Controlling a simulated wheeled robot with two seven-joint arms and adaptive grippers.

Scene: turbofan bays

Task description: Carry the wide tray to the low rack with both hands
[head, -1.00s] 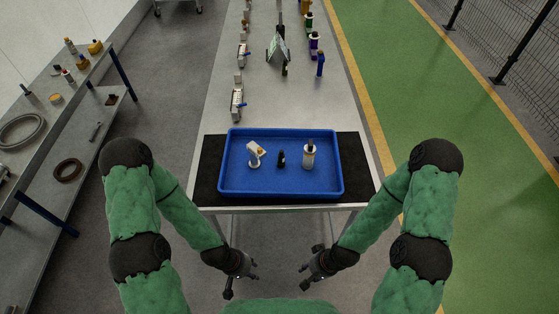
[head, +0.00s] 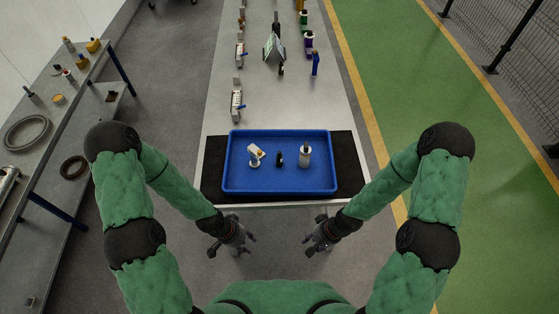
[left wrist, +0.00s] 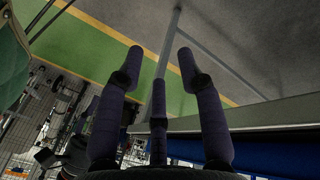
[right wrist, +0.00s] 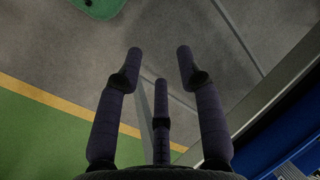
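The wide blue tray (head: 232,182) lies on a black mat (head: 212,165) at the near end of the long table in the head view. It holds a white piece with an orange part (head: 255,154), a small black bottle (head: 279,159) and a white bottle with a dark top (head: 305,156). My left gripper (head: 243,244) and right gripper (head: 312,244) are in front of the table's near edge, apart from the tray. In the left wrist view (left wrist: 160,60) and right wrist view (right wrist: 160,58) the fingers are spread and empty. I cannot make out the low rack with certainty.
Fittings and bottles line the table (head: 288,110) beyond the tray. A shelved bench (head: 85,120) with rings and small parts stands at the left. A green walkway (head: 420,90) with a yellow edge and a mesh fence (head: 515,40) are at the right.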

